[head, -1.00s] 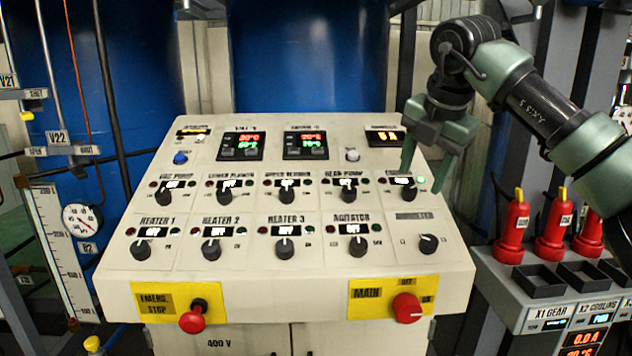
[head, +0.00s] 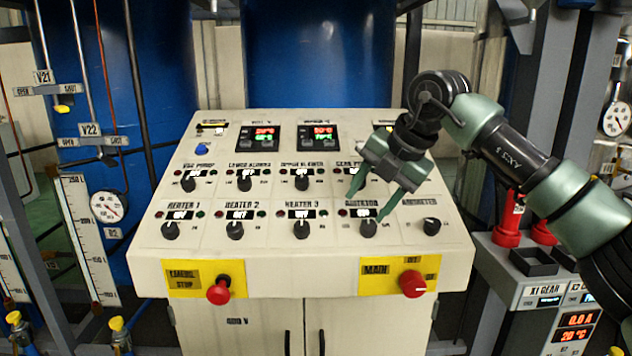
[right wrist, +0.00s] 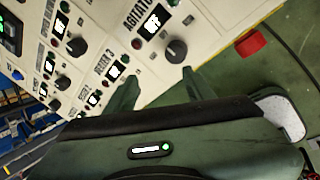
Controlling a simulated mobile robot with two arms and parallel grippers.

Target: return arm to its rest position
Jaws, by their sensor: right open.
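My right gripper (head: 366,206) is over the right part of the white control panel (head: 265,272) in the head view, its fingers apart with nothing between them. I cannot tell from the pictures whether the fingers touch the panel. My left gripper is not in view.
A red emergency stop (head: 218,292) and a red main switch (head: 413,284) stick out from the panel's front edge. Red plugs (head: 507,222) and dark sockets (head: 534,261) stand at the right. A blue tank (head: 318,55) rises behind the panel.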

